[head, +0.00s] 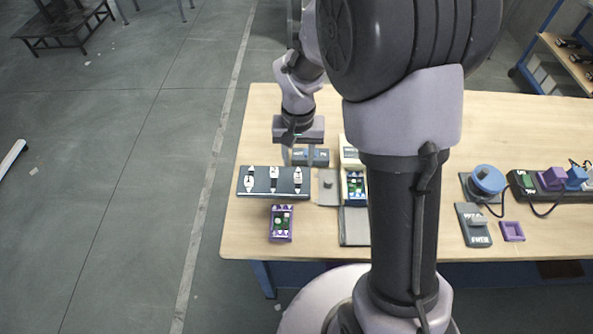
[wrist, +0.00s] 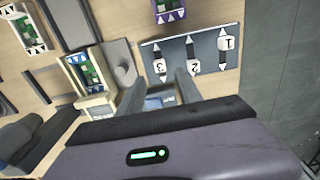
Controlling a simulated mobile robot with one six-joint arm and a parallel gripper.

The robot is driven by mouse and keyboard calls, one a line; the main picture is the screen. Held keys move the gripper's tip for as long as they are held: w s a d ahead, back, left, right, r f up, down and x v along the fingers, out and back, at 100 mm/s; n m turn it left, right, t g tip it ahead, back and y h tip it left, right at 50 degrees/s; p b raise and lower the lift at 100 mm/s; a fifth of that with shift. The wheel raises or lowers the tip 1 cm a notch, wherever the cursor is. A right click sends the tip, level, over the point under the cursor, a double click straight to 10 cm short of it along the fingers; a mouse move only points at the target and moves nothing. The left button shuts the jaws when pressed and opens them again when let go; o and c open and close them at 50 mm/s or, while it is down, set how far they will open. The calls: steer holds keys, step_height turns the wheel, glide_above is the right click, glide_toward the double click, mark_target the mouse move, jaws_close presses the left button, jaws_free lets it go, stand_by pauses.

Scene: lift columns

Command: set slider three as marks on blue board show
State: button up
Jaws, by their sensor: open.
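A dark slider panel (head: 262,192) lies at the left of the table, with three white knobs in upright slots. In the wrist view, the slider three knob (wrist: 160,66) is leftmost on the panel (wrist: 210,72); in the head view it is the rightmost knob (head: 298,177). My gripper (head: 298,158) is open and empty, just behind the panel's far edge. In the wrist view its fingers (wrist: 158,93) point towards slider three, one on each side. A blue-edged board (head: 355,187) with a green circuit and triangle marks also shows in the wrist view (wrist: 85,72); its marks are too small to read.
A purple-edged board (head: 281,223) lies in front of the panel. A small blue-grey box (wrist: 160,101) sits beneath my gripper. Grey plates (head: 354,226) lie to the right. My arm hides the table's middle.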

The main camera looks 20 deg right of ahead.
mark_target(298, 175)
step_height(298, 175, down, 7)
steer(key=shift+r+b, duration=0.15)
steer(key=shift+b, duration=0.7)
jaws_close()
stand_by(0.7)
